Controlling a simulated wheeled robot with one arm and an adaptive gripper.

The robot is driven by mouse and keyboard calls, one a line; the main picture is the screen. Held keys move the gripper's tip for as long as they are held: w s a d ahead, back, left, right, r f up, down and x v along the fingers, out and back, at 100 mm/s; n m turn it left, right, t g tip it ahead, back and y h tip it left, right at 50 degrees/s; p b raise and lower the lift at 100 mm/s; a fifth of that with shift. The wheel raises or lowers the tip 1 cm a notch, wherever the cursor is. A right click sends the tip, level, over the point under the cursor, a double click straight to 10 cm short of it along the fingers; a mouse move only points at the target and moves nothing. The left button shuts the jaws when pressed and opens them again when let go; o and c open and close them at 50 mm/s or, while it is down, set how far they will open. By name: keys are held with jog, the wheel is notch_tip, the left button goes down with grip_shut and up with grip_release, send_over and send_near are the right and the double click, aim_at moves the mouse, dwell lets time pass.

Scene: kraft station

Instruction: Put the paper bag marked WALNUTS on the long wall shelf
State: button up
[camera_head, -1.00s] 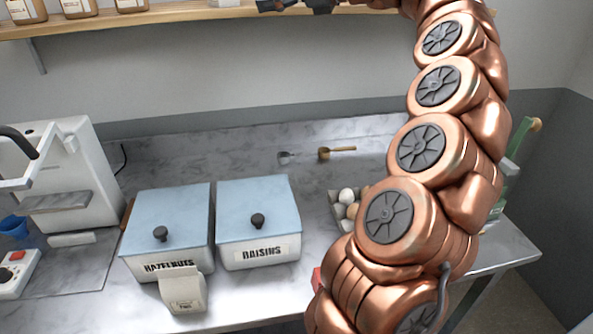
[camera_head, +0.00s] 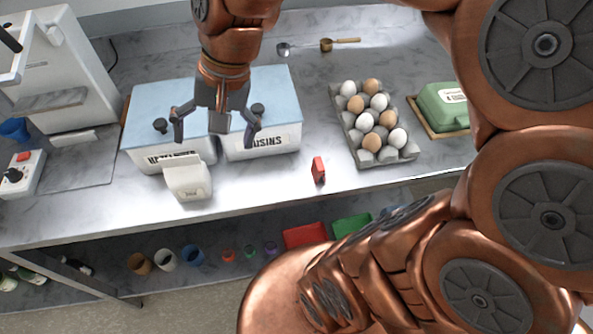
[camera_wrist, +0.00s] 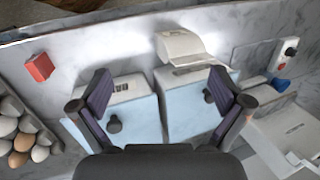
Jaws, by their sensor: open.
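A small cream paper bag (camera_head: 188,183) stands on the counter in front of the box labelled HAZELNUTS; its own label is not readable. In the wrist view the bag (camera_wrist: 182,45) shows at the top centre, beyond my fingertips. My gripper (camera_head: 214,143) is open and empty, pointing down above the two lidded boxes, behind and slightly right of the bag. Its spread fingers also show in the wrist view (camera_wrist: 160,78). The long wall shelf is out of both current views.
The HAZELNUTS box (camera_head: 150,108) and RAISINS box (camera_head: 285,90) stand side by side under my gripper. A white machine (camera_head: 60,60) stands left. A lower shelf holds several cups.

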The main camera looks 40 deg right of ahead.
jog(key=s+d+f+n+g+h, duration=0.1)
jog(key=s+d+f+n, duration=0.1)
jog(key=s, duration=0.5)
jog(key=s+d+f+n+g+h, duration=0.1)
jog(key=s+d+f+n+h, duration=0.1)
jog(key=s+f, duration=0.5)
jog(key=shift+d+f+n+g+h, duration=0.3)
jog(key=shift+d+n+g, duration=0.1)
jog(key=shift+d+n, duration=0.5)
